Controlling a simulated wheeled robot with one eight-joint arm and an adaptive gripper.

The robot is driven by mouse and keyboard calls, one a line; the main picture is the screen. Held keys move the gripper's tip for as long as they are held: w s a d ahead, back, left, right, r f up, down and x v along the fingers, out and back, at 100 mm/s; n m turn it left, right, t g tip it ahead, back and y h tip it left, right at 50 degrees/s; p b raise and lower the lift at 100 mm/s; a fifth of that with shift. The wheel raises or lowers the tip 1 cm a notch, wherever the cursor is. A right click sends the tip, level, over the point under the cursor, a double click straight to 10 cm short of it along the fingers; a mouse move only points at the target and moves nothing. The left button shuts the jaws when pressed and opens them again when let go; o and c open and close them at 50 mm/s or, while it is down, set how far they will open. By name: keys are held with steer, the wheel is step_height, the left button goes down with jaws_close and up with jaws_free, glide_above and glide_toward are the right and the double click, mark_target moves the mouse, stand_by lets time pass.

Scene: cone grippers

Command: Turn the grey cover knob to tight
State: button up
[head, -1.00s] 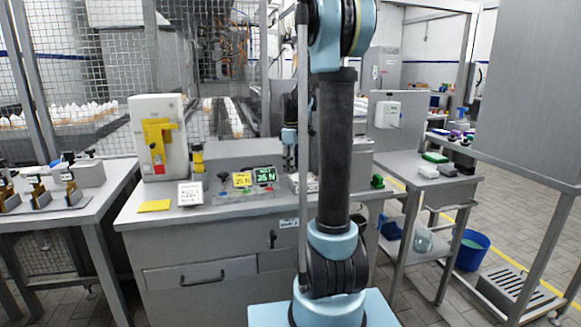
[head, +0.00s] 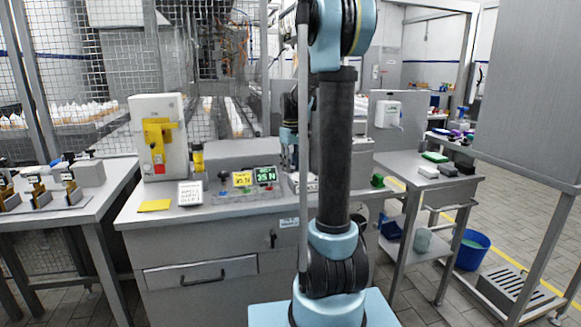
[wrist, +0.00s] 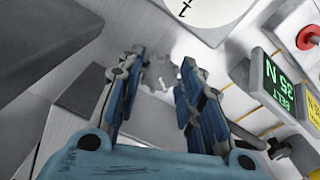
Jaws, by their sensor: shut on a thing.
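In the wrist view, my gripper (wrist: 160,75) has its two blue fingers apart, with a small pale grey thing (wrist: 163,78) between their tips. A white round disc (wrist: 205,8) with a thin black mark is just beyond the fingertips. In the head view my arm stands in front of the workbench (head: 215,235) and hides the gripper and the knob.
A dark display with green "BELT 35 N" (wrist: 280,82) and a red button (wrist: 308,38) are to the right of the fingers in the wrist view. A cream box with a yellow bracket (head: 178,110) stands on the bench. A side table (head: 405,165) is at right, with a blue bucket (head: 470,250) nearby.

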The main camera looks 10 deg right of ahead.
steer(key=m, duration=0.5)
steer(key=shift+w+m, duration=0.1)
steer(key=shift+m, duration=0.2)
steer(key=m, duration=0.5)
steer(key=shift+m, duration=0.4)
steer(key=shift+a, duration=0.1)
steer(key=o, duration=0.8)
steer(key=shift+r, duration=0.15)
step_height(320, 180, up, 12)
